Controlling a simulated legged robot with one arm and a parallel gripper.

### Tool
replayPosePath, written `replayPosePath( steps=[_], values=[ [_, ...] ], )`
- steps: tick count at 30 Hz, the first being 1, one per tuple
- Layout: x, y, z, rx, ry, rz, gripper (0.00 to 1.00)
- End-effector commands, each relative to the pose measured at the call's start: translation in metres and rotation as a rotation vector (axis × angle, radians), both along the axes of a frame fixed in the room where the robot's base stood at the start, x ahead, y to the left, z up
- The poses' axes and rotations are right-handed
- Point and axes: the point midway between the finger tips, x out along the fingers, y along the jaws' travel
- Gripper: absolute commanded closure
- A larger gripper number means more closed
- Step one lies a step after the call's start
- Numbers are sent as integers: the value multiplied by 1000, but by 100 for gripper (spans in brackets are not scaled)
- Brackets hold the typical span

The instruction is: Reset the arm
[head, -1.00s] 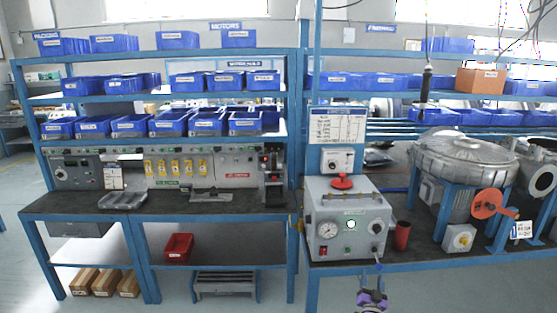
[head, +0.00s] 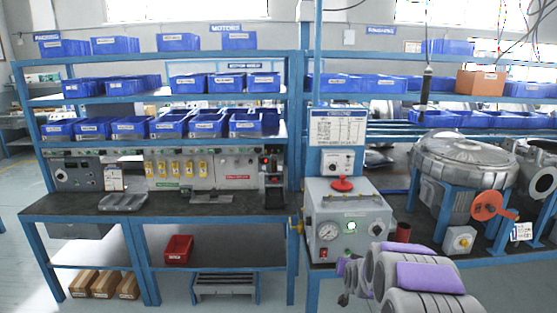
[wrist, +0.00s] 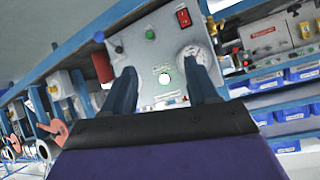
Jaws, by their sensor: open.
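My gripper (wrist: 163,92) shows in the wrist view with its two dark fingers apart and nothing between them. Past the fingers is the grey control box (wrist: 150,50), with a lit green-white button, a gauge and a red switch; the picture there is tilted. In the head view my arm, grey with purple pads, rises from the lower right edge in front of the bench. The same control box (head: 345,219) stands just behind it, with a red knob on top. The fingertips are hard to make out in the head view.
A large metal blower housing (head: 463,165) with a red-orange disc (head: 487,206) stands on the right bench. A dark red cup (head: 403,232) is beside the control box. Shelves of blue bins (head: 130,127) line the back. A red bin (head: 178,248) sits on the left lower shelf.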

Motion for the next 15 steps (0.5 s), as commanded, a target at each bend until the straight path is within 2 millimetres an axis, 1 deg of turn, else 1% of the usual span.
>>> replayPosePath(
  steps=[1,4,11,12,14,15],
  values=[
    [-16,7,10,0,39,13,41],
    [-47,20,24,-1,125,39,41],
    [-134,45,47,-7,332,99,41],
    [-152,49,50,-8,372,109,41],
    [-178,55,56,-10,425,124,41],
    [-196,58,58,-11,461,134,41]
  ],
)
